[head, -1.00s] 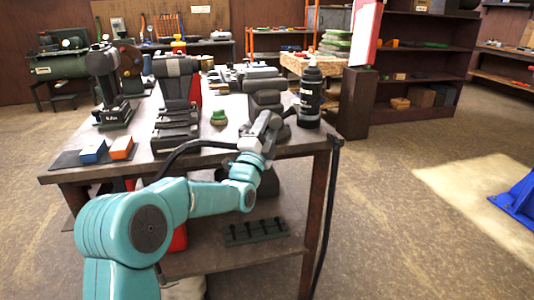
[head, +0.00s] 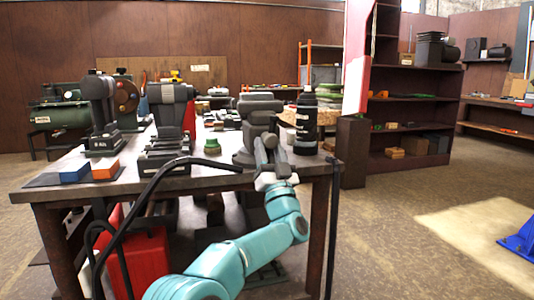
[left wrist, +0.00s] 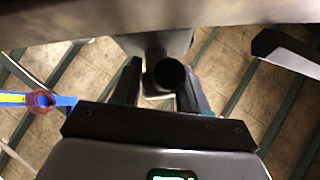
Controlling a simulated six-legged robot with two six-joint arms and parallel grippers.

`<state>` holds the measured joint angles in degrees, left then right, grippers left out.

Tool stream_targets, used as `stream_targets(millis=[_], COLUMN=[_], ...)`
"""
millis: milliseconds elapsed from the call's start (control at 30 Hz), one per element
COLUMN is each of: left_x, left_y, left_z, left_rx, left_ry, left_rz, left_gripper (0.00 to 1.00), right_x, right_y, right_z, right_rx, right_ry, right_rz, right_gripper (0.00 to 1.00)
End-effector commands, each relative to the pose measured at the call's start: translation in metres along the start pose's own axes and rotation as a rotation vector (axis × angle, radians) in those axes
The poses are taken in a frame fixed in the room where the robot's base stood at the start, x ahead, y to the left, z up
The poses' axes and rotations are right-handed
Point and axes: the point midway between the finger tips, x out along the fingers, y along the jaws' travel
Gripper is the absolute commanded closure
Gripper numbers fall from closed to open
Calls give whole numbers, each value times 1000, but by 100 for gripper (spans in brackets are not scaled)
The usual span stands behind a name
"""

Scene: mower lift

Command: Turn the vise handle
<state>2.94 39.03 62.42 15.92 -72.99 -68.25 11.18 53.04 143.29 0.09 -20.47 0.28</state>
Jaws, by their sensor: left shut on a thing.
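The grey vise (head: 259,112) stands at the right front of the workbench (head: 220,180). My left gripper (head: 265,150) is at the vise's front, just over the bench edge, with its arm coming up from below. In the left wrist view, the fingers of my left gripper (left wrist: 158,84) are on both sides of the dark round end of the vise handle (left wrist: 169,74), shut on it. In the head view the gripper and the vise mostly hide the handle. My right gripper is not in view.
A black bottle (head: 306,122) stands close right of the vise. A green knob-like piece (head: 212,146) sits to its left. A dark machine (head: 168,118) and blue and orange blocks (head: 75,172) are farther left.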

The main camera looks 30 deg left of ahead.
Motion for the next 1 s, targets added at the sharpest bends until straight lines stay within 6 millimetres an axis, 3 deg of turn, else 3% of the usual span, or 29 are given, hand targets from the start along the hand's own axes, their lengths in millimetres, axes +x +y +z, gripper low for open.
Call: stream_targets(millis=[400, 900, 933, 1000], left_x=[1, 2, 2, 2], left_y=[3, 2, 2, 2], left_z=[-1, -2, -2, -2], left_rx=[-114, -126, -126, -126], left_ry=[-32, -33, -33, -33], left_rz=[-106, -118, -118, -118], left_gripper=[87, 87, 53, 32], right_x=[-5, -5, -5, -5], right_y=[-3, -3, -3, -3], right_z=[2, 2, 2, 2], right_rx=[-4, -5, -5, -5], right_ry=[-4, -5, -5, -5], right_rz=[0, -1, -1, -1], right_gripper=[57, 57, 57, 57])
